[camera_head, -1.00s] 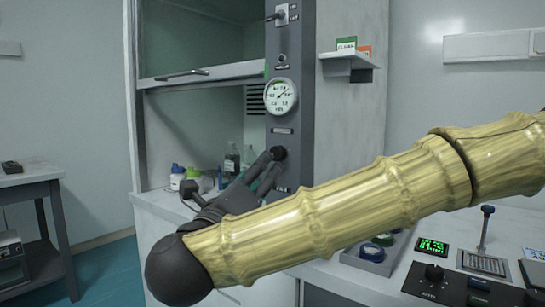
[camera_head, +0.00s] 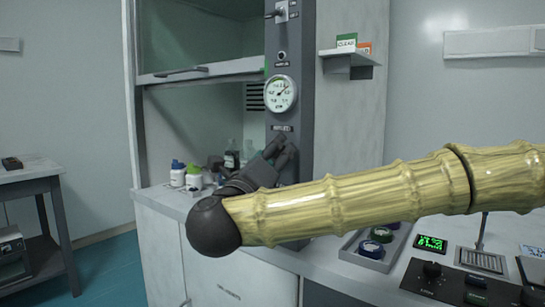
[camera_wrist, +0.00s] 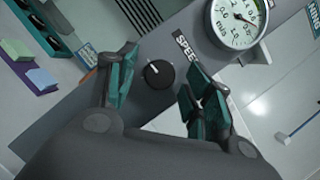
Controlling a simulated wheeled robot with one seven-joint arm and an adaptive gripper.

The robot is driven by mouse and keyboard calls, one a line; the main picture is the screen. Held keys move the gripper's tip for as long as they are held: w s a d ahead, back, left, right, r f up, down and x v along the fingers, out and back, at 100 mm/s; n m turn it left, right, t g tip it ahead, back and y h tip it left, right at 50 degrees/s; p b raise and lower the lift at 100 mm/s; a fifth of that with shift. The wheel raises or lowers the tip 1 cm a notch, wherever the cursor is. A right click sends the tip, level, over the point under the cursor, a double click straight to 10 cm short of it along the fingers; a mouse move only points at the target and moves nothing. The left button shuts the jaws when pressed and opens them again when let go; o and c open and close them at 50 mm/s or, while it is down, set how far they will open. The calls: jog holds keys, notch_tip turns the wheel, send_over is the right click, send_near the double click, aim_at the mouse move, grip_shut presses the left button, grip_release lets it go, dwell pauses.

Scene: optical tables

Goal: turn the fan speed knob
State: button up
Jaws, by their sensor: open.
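The fan speed knob (camera_wrist: 158,74) is a round black knob with a white mark, on a dark grey panel (camera_head: 283,50). In the wrist view it sits between my gripper's two open fingers (camera_wrist: 161,66), with a visible gap on each side. A label reading "SPEE", partly covered by the right finger, is beside it. In the head view my gripper (camera_head: 282,148) is in front of the panel, below a round white gauge (camera_head: 280,93), and hides the knob. The gauge (camera_wrist: 238,22) is at the upper right of the wrist view.
The panel borders a fume hood with a raised sash (camera_head: 205,73). Bottles (camera_head: 193,176) stand on its worktop at left. A small shelf (camera_head: 348,58) with cards juts out at right. A control box (camera_head: 440,280) and trays lie on the bench below my arm.

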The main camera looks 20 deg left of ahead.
jog(key=shift+c, duration=0.3)
jog(key=c, duration=0.9)
jog(key=shift+c, duration=0.2)
jog(key=shift+r+n+p, duration=0.15)
jog(key=shift+n+p, duration=0.15)
jog(key=shift+p, duration=0.1)
jog(key=n+g+p, duration=0.1)
jog(key=n+p, duration=0.4)
jog(key=p, duration=0.2)
jog(key=n+g+y+p, duration=0.1)
jog(key=n+g+p, duration=0.1)
jog(key=n+p, duration=0.3)
jog(key=n+g+y+p, duration=0.1)
jog(key=n+p, duration=0.4)
jog(key=p, duration=0.5)
jog(key=shift+r+g, duration=0.4)
jog(key=shift+g, duration=0.2)
jog(key=shift+f+p, duration=0.15)
jog(key=shift+p, duration=0.2)
